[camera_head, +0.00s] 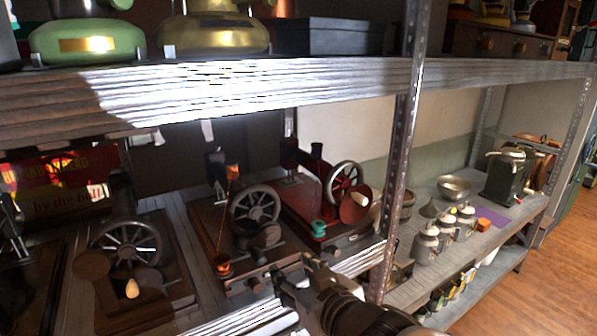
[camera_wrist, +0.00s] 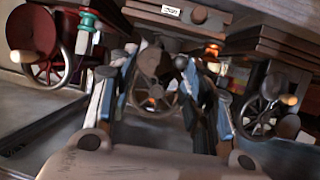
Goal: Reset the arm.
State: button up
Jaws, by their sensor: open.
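My gripper (camera_head: 292,272) is at the lower middle of the head view, in front of the lower shelf with old sewing machines. In the wrist view my gripper (camera_wrist: 156,62) has its two fingers apart, with nothing clearly held between them. A dark machine with a spoked wheel (camera_wrist: 155,93) shows beyond the gap between the fingers. I cannot tell how far the fingers are from it. My arm runs off the bottom of the head view.
A dark machine (camera_head: 254,206) and a red machine (camera_head: 345,184) stand on the lower shelf. A metal post (camera_head: 403,150) rises right of them. The upper shelf (camera_head: 250,92) spans above. White jars (camera_head: 427,243) stand further right. Wooden floor (camera_head: 545,270) is open at right.

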jog(key=s+d+m+h, duration=0.2)
jog(key=d+h, duration=0.2)
jog(key=d, duration=0.5)
jog(key=s+d+f+m+g+h, duration=0.1)
jog(key=s+d+f+m+g, duration=0.1)
jog(key=s, duration=0.8)
jog(key=s+d+f+m+g+h+b, duration=0.1)
jog(key=s+d+f+m+g, duration=0.1)
jog(key=s+d+g, duration=0.3)
jog(key=s+f, duration=0.1)
jog(key=s, duration=0.3)
jog(key=shift+s+d+g, duration=0.25)
jog(key=shift+s+g, duration=0.05)
jog(key=shift+s, duration=0.05)
